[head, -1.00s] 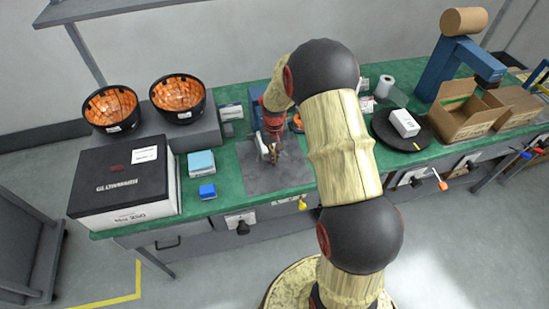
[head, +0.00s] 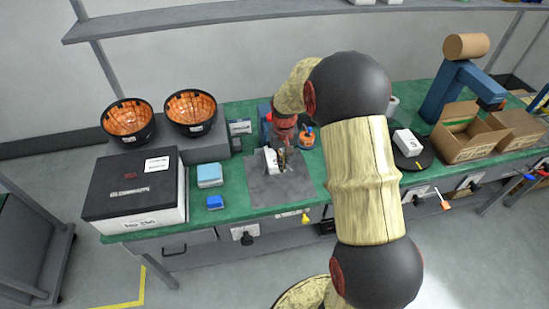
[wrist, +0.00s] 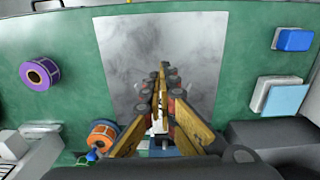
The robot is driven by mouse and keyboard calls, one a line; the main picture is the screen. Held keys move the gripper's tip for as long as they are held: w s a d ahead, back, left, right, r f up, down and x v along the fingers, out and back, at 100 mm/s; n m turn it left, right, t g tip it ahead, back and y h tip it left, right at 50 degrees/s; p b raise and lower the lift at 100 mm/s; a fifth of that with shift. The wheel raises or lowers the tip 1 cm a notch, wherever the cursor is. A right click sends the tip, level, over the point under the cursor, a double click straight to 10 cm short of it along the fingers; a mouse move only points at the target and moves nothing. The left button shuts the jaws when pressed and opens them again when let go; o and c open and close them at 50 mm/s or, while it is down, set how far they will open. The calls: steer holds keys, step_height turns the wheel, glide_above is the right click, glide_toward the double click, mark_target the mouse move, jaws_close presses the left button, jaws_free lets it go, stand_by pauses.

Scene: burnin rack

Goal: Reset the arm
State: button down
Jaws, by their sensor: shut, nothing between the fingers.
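My arm reaches from the lower right of the head view over the green workbench. My gripper (head: 281,160) hangs over the grey mat (head: 287,188). In the wrist view my gripper (wrist: 160,78) points over the same mat (wrist: 200,50), with its fingers together and nothing between them. A white object (head: 271,160) shows right beside my gripper in the head view; whether they touch I cannot tell.
Left of the mat are a blue box (head: 215,202), a light-blue block (head: 209,174) and a large black-topped box (head: 130,186). Two orange-lined bowls (head: 191,111) stand behind. An orange spool (head: 306,138) is near my gripper. A cardboard box (head: 465,135) stands right.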

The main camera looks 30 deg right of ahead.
steer(key=s+a+r+n+t, duration=0.1)
steer(key=s+a+r+t, duration=0.1)
steer(key=s+a+r, duration=0.3)
steer(key=s+a+r+n+t, duration=0.1)
steer(key=s+a+r, duration=0.4)
steer(key=s+r, duration=0.7)
steer(key=s+a+r+n+t, duration=0.1)
steer(key=s+a+r+t, duration=0.1)
steer(key=s+a+r, duration=0.3)
steer(key=s+r, duration=0.3)
steer(key=shift+s+a+r+t, duration=0.3)
steer(key=shift+s+a+r, duration=0.05)
steer(key=shift+a, duration=0.05)
